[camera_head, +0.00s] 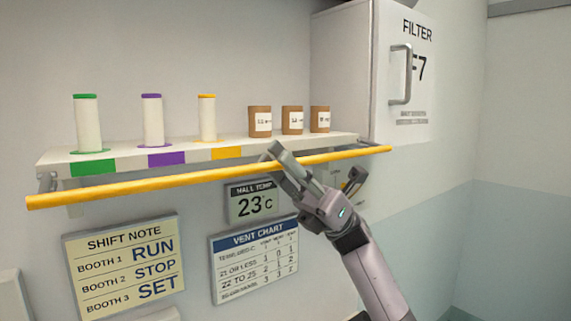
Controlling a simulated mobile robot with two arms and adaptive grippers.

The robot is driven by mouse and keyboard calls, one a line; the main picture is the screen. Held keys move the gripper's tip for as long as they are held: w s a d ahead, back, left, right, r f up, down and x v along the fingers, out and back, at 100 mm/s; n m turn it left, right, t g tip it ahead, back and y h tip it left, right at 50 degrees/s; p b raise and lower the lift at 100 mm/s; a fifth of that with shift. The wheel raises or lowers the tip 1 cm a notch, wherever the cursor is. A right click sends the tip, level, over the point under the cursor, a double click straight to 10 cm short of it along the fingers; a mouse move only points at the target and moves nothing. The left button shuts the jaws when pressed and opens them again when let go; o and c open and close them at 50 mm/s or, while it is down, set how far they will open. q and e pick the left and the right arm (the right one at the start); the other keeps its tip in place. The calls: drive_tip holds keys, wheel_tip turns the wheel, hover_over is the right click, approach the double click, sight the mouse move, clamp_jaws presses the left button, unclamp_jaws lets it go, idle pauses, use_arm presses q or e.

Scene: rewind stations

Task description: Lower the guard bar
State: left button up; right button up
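The guard bar (130,188) is a long yellow rod running across the front of the wall shelf (120,158), a little below its front edge. A grey bracket (46,182) shows near its left end. My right gripper (318,164) reaches up from the lower right. Its fingers are spread apart. One finger overlaps the bar right of its middle, and the other stands below the bar to the right. I cannot tell whether the finger touches the bar. My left gripper is not in view.
Three spools with green, purple and yellow ends (88,122) and three brown labelled containers (260,122) stand on the shelf. A white filter cabinet (400,110) with a handle is at right. A temperature display (252,205), vent chart (253,262) and shift note (125,265) are below.

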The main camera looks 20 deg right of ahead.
clamp_jaws()
idle(0.5)
drive_tip(key=shift+s+r+m+t+b, duration=0.1)
drive_tip(key=shift+m+t+b, duration=0.15)
drive_tip(key=shift+m+t, duration=0.35)
drive_tip(key=shift+s+r+m+t+b, duration=0.1)
drive_tip(key=shift+m+t+b, duration=0.15)
drive_tip(key=shift+m+t, duration=0.3)
drive_tip(key=shift+w+r+m+t+y, duration=0.15)
drive_tip(key=shift+r+m+t, duration=0.15)
drive_tip(key=shift+m+t, duration=0.65)
drive_tip(key=shift+s+r+m+t+y, duration=0.1)
drive_tip(key=shift+r+m+t+y, duration=0.15)
drive_tip(key=shift+m+t, duration=0.75)
drive_tip(key=shift+w+r+m+t+y, duration=0.1)
drive_tip(key=shift+r+m+t, duration=0.25)
drive_tip(key=shift+m+t, duration=0.6)
drive_tip(key=shift+o, duration=1.7)
unclamp_jaws()
drive_tip(key=shift+d+f, duration=0.1)
